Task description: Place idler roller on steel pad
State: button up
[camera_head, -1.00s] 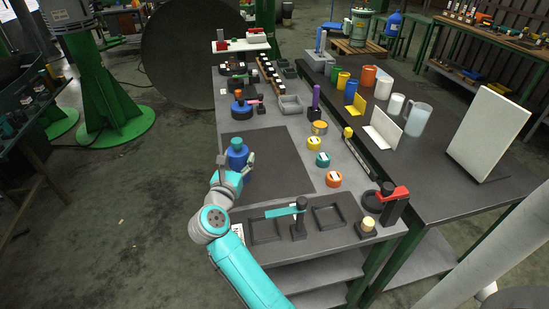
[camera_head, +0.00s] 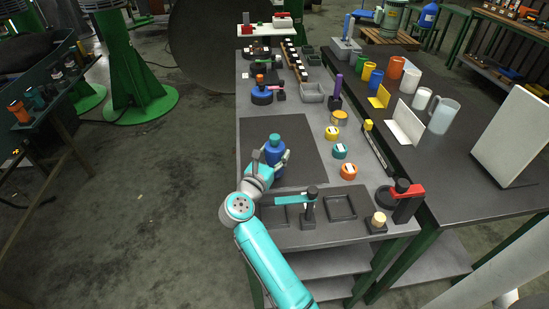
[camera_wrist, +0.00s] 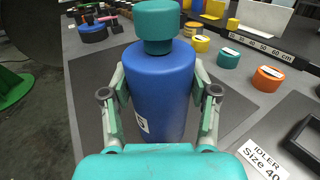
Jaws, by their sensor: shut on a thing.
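A blue cylinder with a teal top, apparently the idler roller (camera_head: 272,154), stands upright in my gripper (camera_head: 270,158). In the wrist view the roller (camera_wrist: 160,85) fills the middle, with the gripper's two fingers (camera_wrist: 160,95) shut on its sides. Part of a white label shows on its lower left. A flat dark grey pad, likely the steel pad (camera_head: 305,135), lies on the grey workbench behind and around the roller in the picture. The roller's underside is hidden, so I cannot tell whether it touches the pad.
Yellow (camera_head: 332,133), teal (camera_head: 340,151) and orange (camera_head: 348,171) discs line the pad's right side. Shallow black trays (camera_head: 340,207) and a post with a teal arm (camera_head: 309,205) stand at the front. An "IDLER Size 40" label (camera_wrist: 264,160) lies nearby. The pad's right part is clear.

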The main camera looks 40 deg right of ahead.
jog(key=shift+f, duration=0.9)
jog(key=shift+f, duration=0.1)
jog(key=o, duration=1.6)
jog(key=shift+a, duration=0.25)
jog(key=v, duration=1.1)
jog(key=shift+s+a, duration=0.2)
jog(key=shift+a, duration=0.05)
